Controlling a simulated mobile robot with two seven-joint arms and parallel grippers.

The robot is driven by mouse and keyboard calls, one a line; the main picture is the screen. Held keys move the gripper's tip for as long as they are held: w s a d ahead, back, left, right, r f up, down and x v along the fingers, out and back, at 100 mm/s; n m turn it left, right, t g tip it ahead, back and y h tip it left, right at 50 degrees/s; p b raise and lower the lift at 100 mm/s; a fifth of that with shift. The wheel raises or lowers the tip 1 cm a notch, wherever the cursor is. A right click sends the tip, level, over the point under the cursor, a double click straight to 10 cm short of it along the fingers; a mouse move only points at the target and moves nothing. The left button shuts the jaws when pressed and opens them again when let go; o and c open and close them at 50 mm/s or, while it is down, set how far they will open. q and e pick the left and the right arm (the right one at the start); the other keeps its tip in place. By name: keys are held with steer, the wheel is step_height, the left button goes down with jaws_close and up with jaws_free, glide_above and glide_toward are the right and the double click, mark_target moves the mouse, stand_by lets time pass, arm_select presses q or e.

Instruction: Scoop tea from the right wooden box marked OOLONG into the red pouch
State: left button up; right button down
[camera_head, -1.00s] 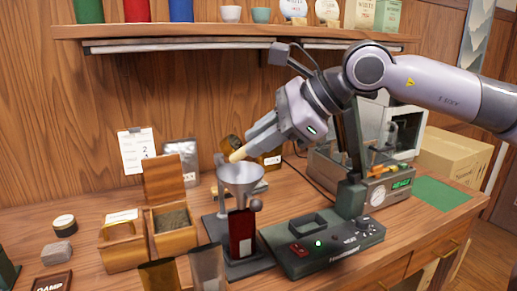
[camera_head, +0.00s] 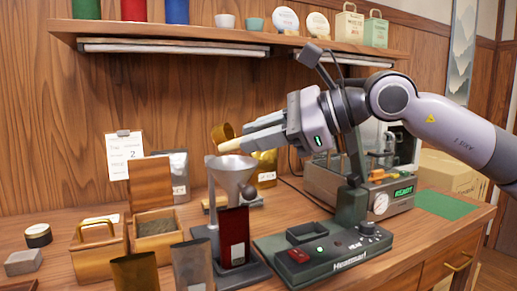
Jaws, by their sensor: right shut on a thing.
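My right gripper (camera_head: 262,135) is shut on the scoop, whose pale handle (camera_head: 235,146) sticks out to the left. A brass-coloured cup (camera_head: 224,131), which looks like the scoop's bowl, shows just above the metal funnel (camera_head: 236,171). I cannot see tea in it. The red pouch (camera_head: 234,238) stands upright below the funnel on a dark stand. The right wooden box (camera_head: 158,242) is open with its lid raised, and dark loose tea (camera_head: 155,224) lies inside. No OOLONG marking is readable. My left gripper is out of view.
A lidded wooden box (camera_head: 98,262) stands left of the open one. Brown (camera_head: 135,272) and grey (camera_head: 192,266) pouches stand in front. The Heatmark sealer (camera_head: 330,255) is right of the funnel stand. A shelf (camera_head: 230,38) hangs above.

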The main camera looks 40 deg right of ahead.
steer(key=f+t+b, duration=0.1)
steer(key=b, duration=0.2)
steer(key=shift+f+y+b, duration=0.3)
steer(key=shift+y+b, duration=0.1)
steer(key=shift+s, duration=0.1)
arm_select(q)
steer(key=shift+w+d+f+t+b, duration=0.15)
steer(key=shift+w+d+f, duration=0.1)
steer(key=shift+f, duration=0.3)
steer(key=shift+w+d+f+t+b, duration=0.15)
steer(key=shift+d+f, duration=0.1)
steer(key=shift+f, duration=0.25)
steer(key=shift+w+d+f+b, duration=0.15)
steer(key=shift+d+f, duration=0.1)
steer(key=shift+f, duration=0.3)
arm_select(e)
steer(key=shift+r+t, duration=0.1)
steer(key=shift+t, duration=0.3)
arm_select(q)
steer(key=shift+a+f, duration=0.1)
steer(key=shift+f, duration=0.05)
